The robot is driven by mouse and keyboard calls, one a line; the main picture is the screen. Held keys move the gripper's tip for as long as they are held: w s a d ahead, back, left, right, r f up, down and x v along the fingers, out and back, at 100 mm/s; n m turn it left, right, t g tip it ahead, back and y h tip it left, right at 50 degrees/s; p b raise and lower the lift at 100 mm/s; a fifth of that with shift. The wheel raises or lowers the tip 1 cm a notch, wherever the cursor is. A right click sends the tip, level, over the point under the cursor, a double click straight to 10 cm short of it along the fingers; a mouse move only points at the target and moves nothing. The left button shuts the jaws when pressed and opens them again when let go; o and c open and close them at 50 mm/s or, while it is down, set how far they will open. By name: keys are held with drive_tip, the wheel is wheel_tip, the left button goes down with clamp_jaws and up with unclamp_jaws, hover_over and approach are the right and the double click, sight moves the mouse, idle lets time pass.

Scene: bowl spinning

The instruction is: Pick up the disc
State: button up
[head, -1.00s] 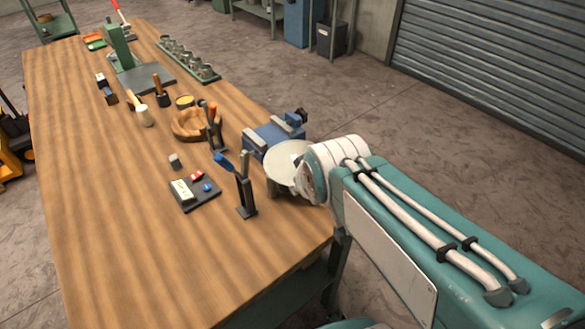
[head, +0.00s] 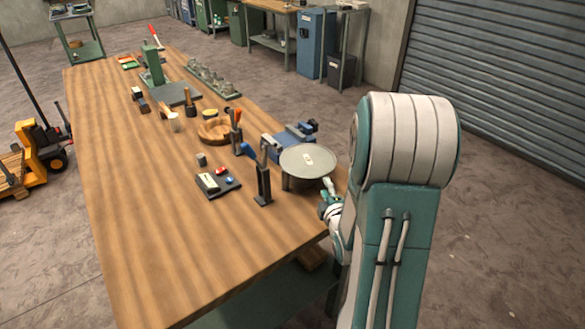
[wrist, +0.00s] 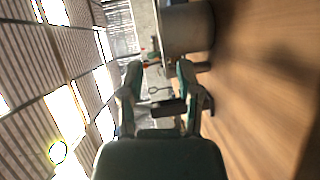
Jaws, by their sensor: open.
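A grey round disc (head: 308,159) lies flat on a squat round support near the table's right edge in the head view. A small pale patch or piece shows on its middle; I cannot tell which. My gripper (head: 328,190) is low beside the disc's front right edge, partly hidden by my arm. The gripper (wrist: 158,78) is open in the wrist view, with nothing seen between its fingers. A grey cylindrical body (wrist: 188,28), seemingly the support, shows beyond the fingers. I cannot tell whether a fingertip touches the disc.
The wooden table (head: 170,255) is clear at the front left. A tool stand (head: 264,185) is left of the disc, and a blue vise (head: 290,138) is behind it. A dark tray (head: 217,186) with small pieces and a wooden bowl (head: 214,130) lie further left.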

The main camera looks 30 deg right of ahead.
sight(319, 170)
drive_tip(key=shift+s+a+f+n+t+h, duration=0.15)
drive_tip(key=shift+s+f+n+t, duration=0.1)
drive_tip(key=shift+s, duration=0.2)
drive_tip(key=shift+s+a+f+n+t+h, duration=0.15)
drive_tip(key=shift+s+f+n, duration=0.1)
drive_tip(key=shift+s, duration=0.2)
drive_tip(key=shift+w+d, duration=0.1)
drive_tip(key=shift+d, duration=0.1)
drive_tip(key=x, duration=0.5)
drive_tip(key=shift+d, duration=0.35)
drive_tip(key=shift+w, duration=0.6)
drive_tip(key=x, duration=0.3)
drive_tip(key=shift+w+a, duration=0.2)
drive_tip(key=shift+w, duration=0.2)
drive_tip(key=shift+w+d, duration=0.3)
drive_tip(key=shift+d, duration=0.1)
drive_tip(key=c, duration=0.6)
drive_tip(key=shift+a, duration=0.15)
clamp_jaws()
